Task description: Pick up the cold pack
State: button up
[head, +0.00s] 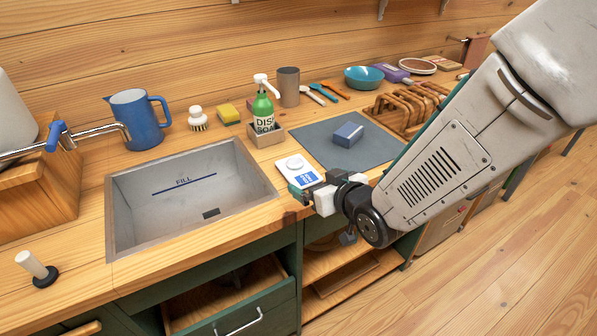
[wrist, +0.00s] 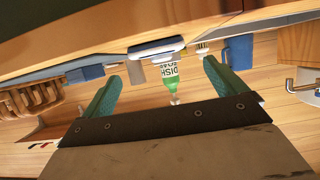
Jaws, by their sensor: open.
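A flat white pack with a blue label and a round white cap (head: 296,168), which looks like the cold pack, lies on the counter between the sink and the grey mat. It also shows edge-on in the tilted wrist view (wrist: 157,49), ahead of the space between my fingers. My gripper (head: 312,192) is at the counter's front edge, just in front of the pack, and hides part of its near side. In the wrist view my gripper (wrist: 163,70) has its two green fingers wide apart with nothing between them.
The sink (head: 190,190) is left of the pack. The green dish soap bottle (head: 263,112) stands in a wooden holder (head: 266,137) behind it. A blue block (head: 348,134) sits on the grey mat (head: 325,148) to the right, near a wooden rack (head: 405,108).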

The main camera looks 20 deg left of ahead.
aim_at(302, 173)
jog(key=x, duration=0.7)
jog(key=shift+w+a, duration=0.1)
jog(key=shift+w, duration=0.15)
jog(key=shift+c, duration=0.3)
jog(key=c, duration=1.1)
